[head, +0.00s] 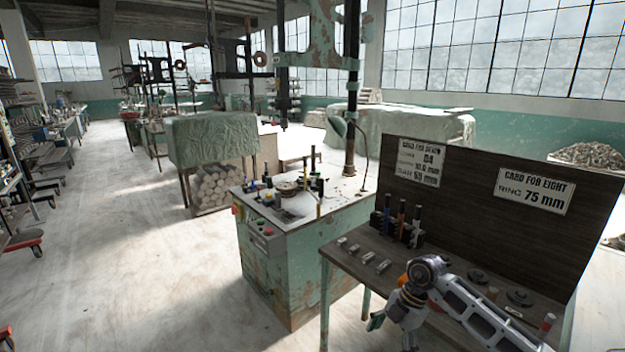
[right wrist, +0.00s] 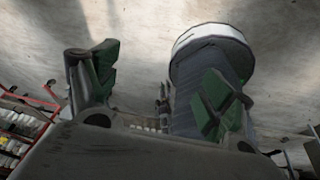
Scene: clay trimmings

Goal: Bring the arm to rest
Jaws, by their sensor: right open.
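My right arm (head: 480,312) comes in from the lower right, over the dark workbench. My right gripper (head: 392,330) hangs at the bench's front edge, pointing down. In the right wrist view my right gripper (right wrist: 160,92) has its two green-padded fingers spread wide, with nothing held between them. The pale floor (right wrist: 150,30) shows beyond the fingers. My left gripper is in neither view.
The dark workbench (head: 350,262) carries a rack of tools (head: 398,226), several small metal blocks (head: 368,257) and round discs (head: 519,297). A tall backboard (head: 470,225) with two cards stands behind. A green machine (head: 290,275) is left of the bench. Open floor (head: 130,270) lies farther left.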

